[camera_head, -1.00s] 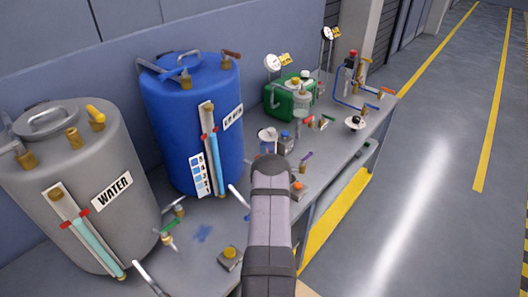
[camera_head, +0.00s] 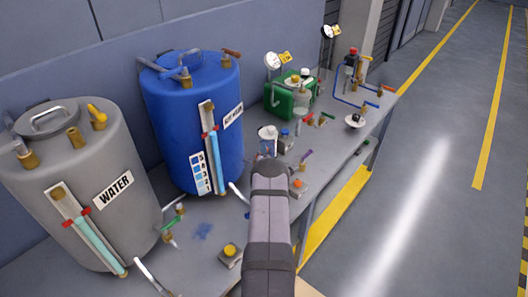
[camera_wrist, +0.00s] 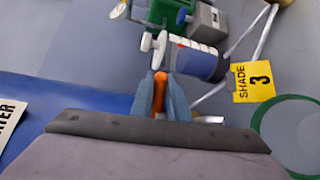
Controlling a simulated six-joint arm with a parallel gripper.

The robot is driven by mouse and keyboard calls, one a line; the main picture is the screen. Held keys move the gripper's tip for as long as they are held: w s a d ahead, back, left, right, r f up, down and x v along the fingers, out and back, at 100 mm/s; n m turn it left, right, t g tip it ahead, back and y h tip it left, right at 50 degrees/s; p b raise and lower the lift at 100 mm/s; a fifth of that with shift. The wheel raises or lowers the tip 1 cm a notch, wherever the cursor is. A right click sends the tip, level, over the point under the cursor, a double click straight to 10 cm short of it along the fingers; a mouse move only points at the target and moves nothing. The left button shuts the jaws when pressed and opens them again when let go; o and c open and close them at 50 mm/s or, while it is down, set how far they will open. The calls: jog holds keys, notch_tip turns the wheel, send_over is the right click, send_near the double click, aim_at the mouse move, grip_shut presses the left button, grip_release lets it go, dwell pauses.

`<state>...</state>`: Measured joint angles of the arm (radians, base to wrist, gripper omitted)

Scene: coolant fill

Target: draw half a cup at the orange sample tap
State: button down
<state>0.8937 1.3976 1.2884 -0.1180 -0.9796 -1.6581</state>
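My gripper (camera_wrist: 160,92) has its two blue-grey fingers close together in the wrist view, with an orange piece (camera_wrist: 159,98) between them. It looks like the orange tap's handle; the tap's body and spout are hidden. In the head view my wrist covers the fingers, to the right of the blue tank (camera_head: 180,115). A clear cup-like container (camera_head: 267,141) stands on the bench just beyond my wrist.
A grey water tank (camera_head: 85,155) stands at left, with a green-handled tap (camera_head: 172,224) low on its side. A green can (camera_head: 288,100) and several small fittings crowd the back of the bench (camera_head: 195,262). A yellow SHADE 3 tag (camera_wrist: 254,83) shows in the wrist view.

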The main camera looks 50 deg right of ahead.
jog(key=shift+s+a+f+m+g+h+b, duration=0.1)
jog(key=shift+s+f+m+g+h+b, duration=0.05)
jog(key=shift+m+g+h+b, duration=0.8)
jog(key=shift+s+m+g+h+b, duration=0.25)
jog(key=shift+s+m+g+b, duration=0.1)
jog(key=shift+g+b, duration=0.3)
jog(key=c, duration=1.7)
grip_release()
jog(key=shift+a, duration=0.1)
jog(key=shift+b+v, duration=1.35)
jog(key=shift+v, duration=2.2)
jog(key=shift+s, duration=0.1)
